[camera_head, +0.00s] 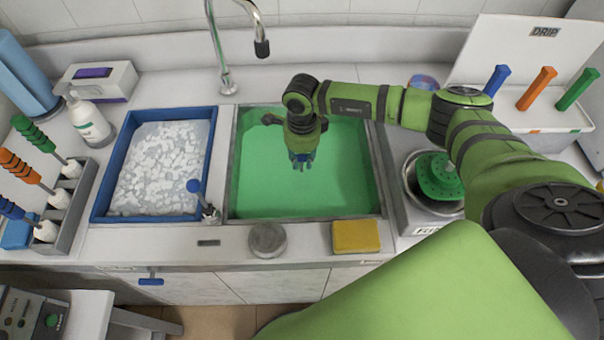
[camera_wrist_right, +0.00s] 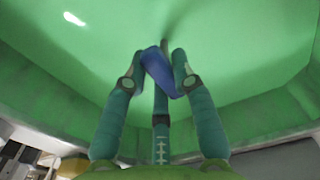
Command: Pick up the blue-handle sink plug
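My right gripper (camera_head: 302,160) reaches down into the green sink basin (camera_head: 345,180) in the head view. In the right wrist view, the right gripper (camera_wrist_right: 160,65) has its fingers bent in around a blue handle (camera_wrist_right: 158,70). The handle sits tilted between the fingertips and appears to touch them on both sides. The lower part of this blue-handle sink plug is hard to make out against the green basin. A thin dark line runs beyond the fingertips; I cannot tell whether it is stem or shadow. My left gripper is not in view.
A blue-rimmed basin (camera_head: 100,208) of white pieces adjoins the sink on the left. A tall faucet (camera_head: 226,80) stands behind. A yellow sponge (camera_head: 356,236) and a round metal piece (camera_head: 268,239) lie on the front counter. A green brush-like item (camera_head: 438,176) sits in a bowl at right.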

